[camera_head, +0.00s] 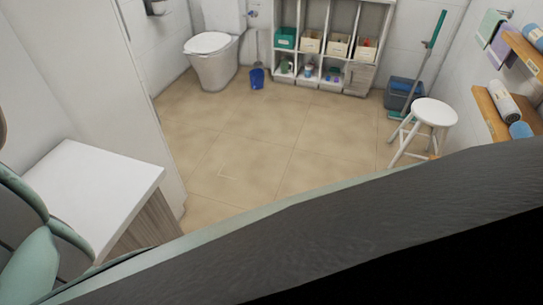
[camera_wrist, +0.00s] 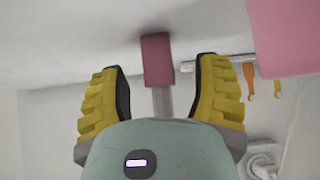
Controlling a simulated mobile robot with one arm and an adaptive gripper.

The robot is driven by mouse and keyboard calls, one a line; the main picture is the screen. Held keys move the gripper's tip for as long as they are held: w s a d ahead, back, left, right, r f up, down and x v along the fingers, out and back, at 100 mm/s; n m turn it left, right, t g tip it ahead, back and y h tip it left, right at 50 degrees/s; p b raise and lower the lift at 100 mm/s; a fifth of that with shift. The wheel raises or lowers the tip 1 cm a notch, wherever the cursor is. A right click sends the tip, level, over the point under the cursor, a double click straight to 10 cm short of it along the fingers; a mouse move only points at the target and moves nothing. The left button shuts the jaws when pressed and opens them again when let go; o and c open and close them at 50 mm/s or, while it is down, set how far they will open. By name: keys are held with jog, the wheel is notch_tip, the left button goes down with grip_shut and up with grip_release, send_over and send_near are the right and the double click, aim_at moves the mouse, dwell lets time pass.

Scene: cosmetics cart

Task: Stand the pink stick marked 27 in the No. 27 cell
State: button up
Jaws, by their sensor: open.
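In the wrist view, my gripper (camera_wrist: 160,90) is open, with its two yellow ridged fingers apart. A pink stick-like piece (camera_wrist: 157,60) with a grey section below it in the picture shows in the gap between the fingers. Nothing shows that either finger touches it, and how far it is beyond the fingertips is hard to tell. No number can be read on it. A larger pink block (camera_wrist: 285,35), cut by the frame, is at the upper right. I cannot make out the No. 27 cell in either view. My gripper is not visible in the head view.
Two orange items (camera_wrist: 250,80) hang or stand right of the fingers. A pale surface (camera_wrist: 60,45) spans the upper wrist view. The head view shows a bathroom with a toilet (camera_head: 213,65), white stool (camera_head: 435,113), shelf unit (camera_head: 345,15), white-topped cabinet (camera_head: 95,190) and clear floor.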

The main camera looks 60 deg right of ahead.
jog(key=shift+w+f, duration=0.3)
jog(key=shift+c, duration=0.4)
grip_shut()
